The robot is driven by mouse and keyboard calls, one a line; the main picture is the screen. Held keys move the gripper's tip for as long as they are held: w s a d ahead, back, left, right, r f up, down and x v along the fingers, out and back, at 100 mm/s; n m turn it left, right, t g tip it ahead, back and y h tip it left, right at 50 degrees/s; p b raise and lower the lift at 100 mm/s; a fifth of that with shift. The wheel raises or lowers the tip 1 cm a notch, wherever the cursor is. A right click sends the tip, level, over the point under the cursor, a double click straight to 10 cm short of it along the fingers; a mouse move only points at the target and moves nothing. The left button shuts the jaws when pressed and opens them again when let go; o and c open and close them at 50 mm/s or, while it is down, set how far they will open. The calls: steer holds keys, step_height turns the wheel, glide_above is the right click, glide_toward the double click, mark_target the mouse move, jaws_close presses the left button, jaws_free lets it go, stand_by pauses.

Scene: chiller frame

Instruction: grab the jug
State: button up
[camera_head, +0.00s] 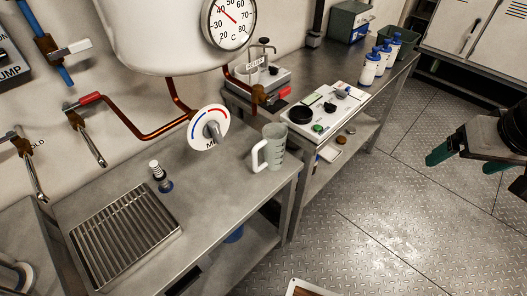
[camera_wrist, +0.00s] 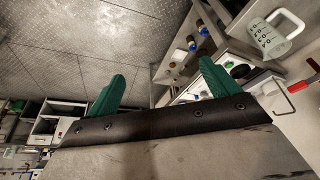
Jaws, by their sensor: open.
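The jug (camera_head: 275,147) is a pale translucent measuring jug with a white handle on its left side. It stands upright near the right edge of the metal worktop in the head view. It also shows at the upper right of the wrist view (camera_wrist: 268,42), tilted by the camera angle. My gripper (camera_head: 468,160) has green fingers and is at the far right of the head view, well apart from the jug. In the wrist view the two green fingers (camera_wrist: 160,85) are spread with nothing between them.
A metal grate (camera_head: 125,231) lies at the worktop's left. A white control panel (camera_head: 325,110) and white bottles with blue caps (camera_head: 371,68) stand on the bench behind. The floor (camera_head: 385,205) between gripper and worktop is clear.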

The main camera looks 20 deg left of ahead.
mark_target(275, 147)
steer(key=w+a+f+n+t+y, duration=0.1)
steer(key=w+a+f+n+y, duration=0.1)
steer(key=w+a+f, duration=0.45)
steer(key=w+a+f+n+t+y, duration=0.1)
steer(key=a+f+t, duration=0.15)
steer(key=a, duration=0.65)
steer(key=w+a+f+n+y, duration=0.2)
steer(key=w+a+f, duration=0.25)
steer(key=a, duration=0.35)
steer(key=s+a+f+y, duration=0.1)
steer(key=a+f, duration=0.1)
steer(key=a, duration=0.1)
steer(key=s+a+f+n+y, duration=0.1)
steer(key=a+f, duration=0.2)
steer(key=s+a+f+t, duration=0.1)
steer(key=a+f, duration=0.1)
steer(key=a, duration=0.1)
steer(key=shift+s+a+f+n+y, duration=0.35)
steer(key=shift+s+a+n+y, duration=0.05)
steer(key=shift+a+f, duration=0.2)
steer(key=shift+a, duration=0.1)
steer(key=x, duration=0.7)
steer(key=shift+w+a+r, duration=0.15)
steer(key=shift+w, duration=0.05)
steer(key=c, duration=1.1)
